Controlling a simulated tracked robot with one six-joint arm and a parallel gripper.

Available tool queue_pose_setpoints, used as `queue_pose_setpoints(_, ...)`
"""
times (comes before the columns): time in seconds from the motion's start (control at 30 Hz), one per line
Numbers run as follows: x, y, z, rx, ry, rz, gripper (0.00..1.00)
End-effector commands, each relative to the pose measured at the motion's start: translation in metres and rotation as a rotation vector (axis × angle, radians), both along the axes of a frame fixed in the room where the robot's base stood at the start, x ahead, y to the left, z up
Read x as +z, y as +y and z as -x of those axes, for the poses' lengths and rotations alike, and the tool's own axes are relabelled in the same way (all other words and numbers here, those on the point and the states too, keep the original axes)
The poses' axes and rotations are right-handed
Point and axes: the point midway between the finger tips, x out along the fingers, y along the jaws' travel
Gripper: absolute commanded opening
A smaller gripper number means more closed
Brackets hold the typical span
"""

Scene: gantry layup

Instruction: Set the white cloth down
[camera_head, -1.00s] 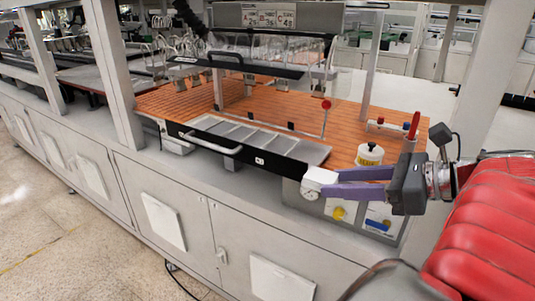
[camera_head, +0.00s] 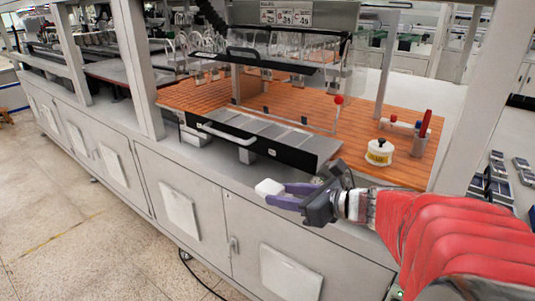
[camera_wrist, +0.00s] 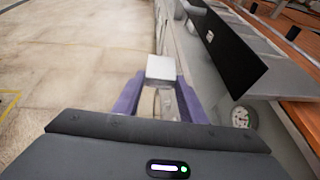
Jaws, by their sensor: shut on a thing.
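The white cloth (camera_head: 268,187) is a small, pale, folded block at the tips of my gripper (camera_head: 279,193). My gripper has purple fingers and is shut on the cloth. In the wrist view the cloth (camera_wrist: 161,68) sits between the fingertips of my gripper (camera_wrist: 158,84), at their far end. In the head view it is in front of the grey cabinet fronts, below the black-edged tray. In the wrist view the floor shows to its left and the bench side to its right. I cannot tell its exact height.
The long bench has an orange slatted top (camera_head: 360,113) and a black-fronted tray (camera_head: 275,132) with a handle. A white, yellow-labelled pot (camera_head: 379,152) and a red-and-white item (camera_head: 424,124) stand at the right. A round gauge (camera_wrist: 240,117) is close right of my fingers. Open floor (camera_head: 60,210) lies left.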

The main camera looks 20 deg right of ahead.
Motion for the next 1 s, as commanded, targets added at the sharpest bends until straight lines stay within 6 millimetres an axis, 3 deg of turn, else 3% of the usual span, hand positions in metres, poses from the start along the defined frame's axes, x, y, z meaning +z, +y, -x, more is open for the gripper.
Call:
queue_pose_setpoints(0.5, -0.085, 0.065, -0.073, -0.067, 0.008, -0.004, 0.06)
queue_pose_setpoints(0.8, -0.134, 0.096, -0.103, -0.104, 0.008, -0.001, 0.06)
queue_pose_setpoints(1.0, -0.153, 0.107, -0.113, -0.123, 0.004, -0.001, 0.06)
